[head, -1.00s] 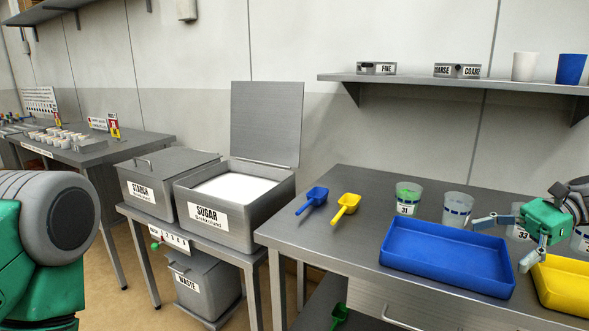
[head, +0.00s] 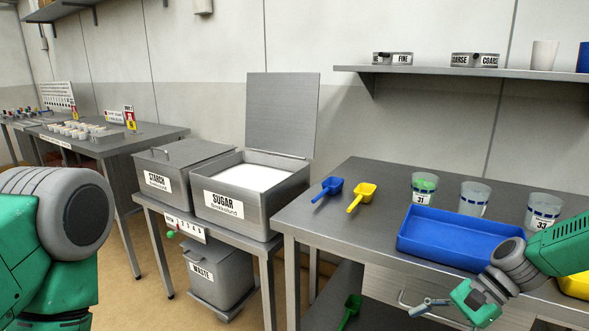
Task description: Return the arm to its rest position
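My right arm (head: 560,245) comes in from the right edge, in front of the blue tray. My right gripper (head: 440,319) hangs low at the bottom edge, in front of the bench's drawer. One grey finger (head: 430,305) points left, spread away from the green palm; the other is mostly cut off by the frame. I see nothing held in it. My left arm (head: 50,240) shows only as a green and grey link at the left edge; its gripper is out of view.
A green scoop (head: 350,311) is below.

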